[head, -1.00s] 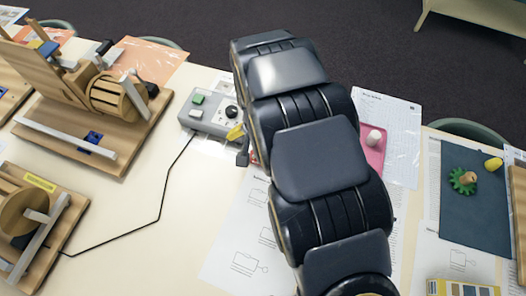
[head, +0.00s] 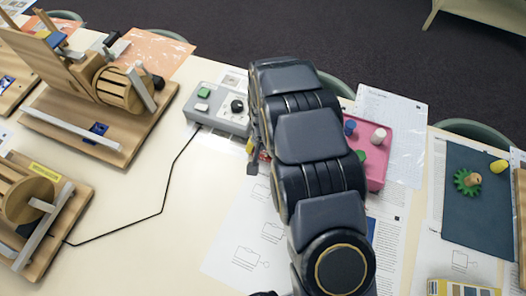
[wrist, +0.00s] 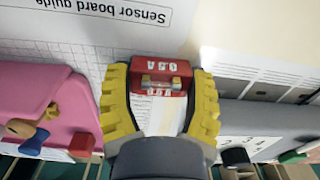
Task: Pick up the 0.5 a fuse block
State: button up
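The 0.5 A fuse block (wrist: 160,75) is red with white lettering and a small clear fuse-like piece across it. In the wrist view it sits between the fingertips of my gripper (wrist: 160,82). One yellow ribbed finger is on each side, and the block spans nearly the whole gap. I cannot tell whether the fingers press on it or whether it is lifted. In the head view my gripper (head: 254,155) is low beside the grey control box, mostly hidden by my arm.
The grey control box (head: 217,108) is close on one side and the pink tray (head: 377,180) with pegs (wrist: 25,130) on the other. Printed sheets (head: 245,245) lie around. A black cable (head: 163,195) crosses the table. Wooden machines (head: 105,105) stand at left.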

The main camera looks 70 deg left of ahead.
jog(key=shift+c, duration=0.6)
